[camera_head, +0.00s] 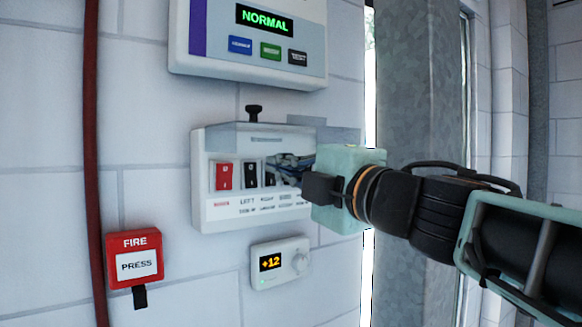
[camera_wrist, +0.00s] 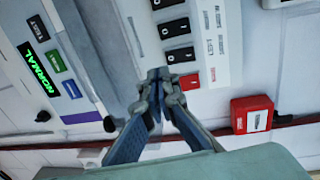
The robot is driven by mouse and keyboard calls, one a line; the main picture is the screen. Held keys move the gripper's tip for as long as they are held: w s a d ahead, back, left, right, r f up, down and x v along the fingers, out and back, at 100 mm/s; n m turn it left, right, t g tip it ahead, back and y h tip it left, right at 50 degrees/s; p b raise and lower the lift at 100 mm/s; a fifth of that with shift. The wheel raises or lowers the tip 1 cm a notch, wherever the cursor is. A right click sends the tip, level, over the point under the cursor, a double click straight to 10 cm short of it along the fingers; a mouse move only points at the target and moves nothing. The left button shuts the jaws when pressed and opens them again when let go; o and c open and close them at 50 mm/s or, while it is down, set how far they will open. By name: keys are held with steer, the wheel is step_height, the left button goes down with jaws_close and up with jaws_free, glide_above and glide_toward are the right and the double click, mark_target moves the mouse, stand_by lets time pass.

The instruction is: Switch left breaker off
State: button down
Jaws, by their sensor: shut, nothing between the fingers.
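The white breaker box (camera_head: 212,208) is on the wall in the middle of the head view, its clear cover lifted. It holds a red switch (camera_head: 224,176) at the left end. The black left breaker (camera_head: 250,175) is beside it, above the label LEFT. In the wrist view the red switch (camera_wrist: 183,82) and the left breaker (camera_wrist: 179,55) lie just right of my fingertips. My gripper (camera_head: 280,172) is shut and empty, in front of the black switches; its fingers (camera_wrist: 160,74) hide part of the box. Contact and the breaker's position cannot be told.
A panel reading NORMAL (camera_head: 258,48) hangs above the box. A red FIRE box (camera_head: 134,258) is lower left and a +12 thermostat (camera_head: 280,263) below. A red pipe (camera_head: 92,150) runs down the left wall.

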steer(key=v, duration=0.7)
steer(key=shift+r, duration=0.8)
steer(key=shift+s, duration=0.1)
steer(key=w+d+f+m+t+h, duration=0.1)
steer(key=w+d+f+m+h, duration=0.1)
steer(key=d+f+m+h, duration=0.35)
steer(key=w+d+f+m+t+h, duration=0.1)
steer(key=w+d+f+m+h, duration=0.15)
steer(key=d+m+h, duration=0.5)
steer(key=d+f+m+g, duration=0.1)
steer(key=f+m, duration=0.1)
steer(key=s+d+f+m+g, duration=0.1)
steer(key=f+m, duration=0.1)
steer(key=f, duration=0.1)
steer(key=d+f+m+p, duration=0.1)
steer(key=f+m, duration=0.1)
steer(key=f, duration=0.1)
steer(key=shift+s+d+f+g, duration=0.2)
steer(key=shift+s+d+g, duration=0.05)
steer(key=shift+d+g, duration=0.15)
steer(key=s+a+f+m+g, duration=0.2)
steer(key=s+f, duration=0.5)
steer(key=f, duration=0.4)
steer(key=s+a+f+m+g+y, duration=0.1)
steer(key=s+a+f+m+g, duration=0.2)
steer(key=s+f+g, duration=0.4)
step_height(320, 180, down, 4)
steer(key=shift+s+a+m+y, duration=0.25)
steer(key=shift+m+y, duration=0.05)
steer(key=shift+m, duration=0.3)
